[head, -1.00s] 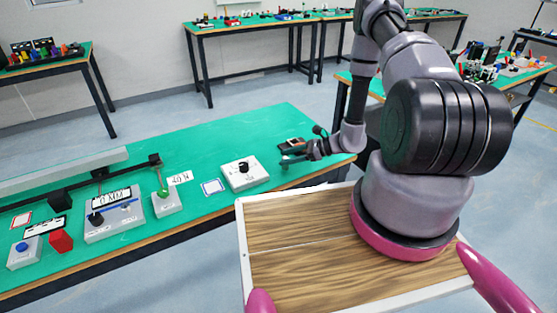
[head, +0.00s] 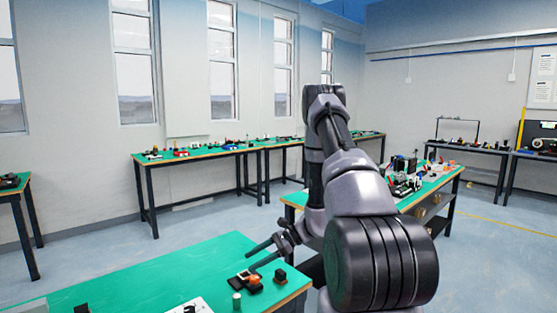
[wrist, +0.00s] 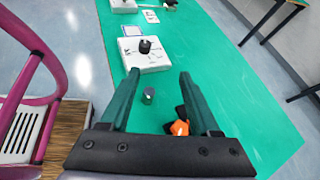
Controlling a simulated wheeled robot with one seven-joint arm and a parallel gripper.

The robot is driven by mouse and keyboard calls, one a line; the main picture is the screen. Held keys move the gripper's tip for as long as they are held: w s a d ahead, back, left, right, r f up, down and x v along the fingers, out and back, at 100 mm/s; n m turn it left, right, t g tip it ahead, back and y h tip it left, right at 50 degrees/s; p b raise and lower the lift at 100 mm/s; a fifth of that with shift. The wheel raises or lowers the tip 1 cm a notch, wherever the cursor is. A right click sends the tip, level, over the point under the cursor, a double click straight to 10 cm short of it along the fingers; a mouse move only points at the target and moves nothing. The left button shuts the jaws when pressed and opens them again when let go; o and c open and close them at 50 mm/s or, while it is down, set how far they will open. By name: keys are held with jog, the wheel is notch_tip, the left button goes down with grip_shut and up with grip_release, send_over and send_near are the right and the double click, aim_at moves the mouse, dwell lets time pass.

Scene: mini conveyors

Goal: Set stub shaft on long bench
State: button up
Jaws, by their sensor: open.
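A small grey cylinder, which looks like the stub shaft (wrist: 148,96), stands upright on the green bench top (wrist: 235,110) in the wrist view. In the head view the cylinder (head: 237,300) is near the bottom edge, on the near green bench (head: 150,280). My gripper (wrist: 159,74) is open, and nothing is held between its fingers. In the head view my gripper (head: 251,259) is above the bench's right end, with the cylinder standing apart below it. I cannot tell for sure which bench is the long one.
A dark fixture with an orange part (wrist: 180,127) lies beside the cylinder. A small black block (head: 280,276) stands near the bench's right end. A white box with a black knob (wrist: 147,54) is farther along. Other benches (head: 200,158) stand by the wall.

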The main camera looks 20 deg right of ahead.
notch_tip(320, 180, up, 13)
jog(key=s+a+n+g+h, duration=0.2)
jog(key=n, duration=0.3)
jog(key=s+r+n+t+h, duration=0.3)
jog(key=s+r, duration=0.6)
jog(key=r, duration=0.4)
jog(key=s+d+r+n+t+h, duration=0.1)
jog(key=s+r+n+t+h, duration=0.3)
jog(key=s+r, duration=0.6)
notch_tip(320, 180, up, 4)
jog(key=shift+d+r+n+h, duration=0.2)
jog(key=shift+d+n+h, duration=0.1)
jog(key=shift+n+h, duration=0.55)
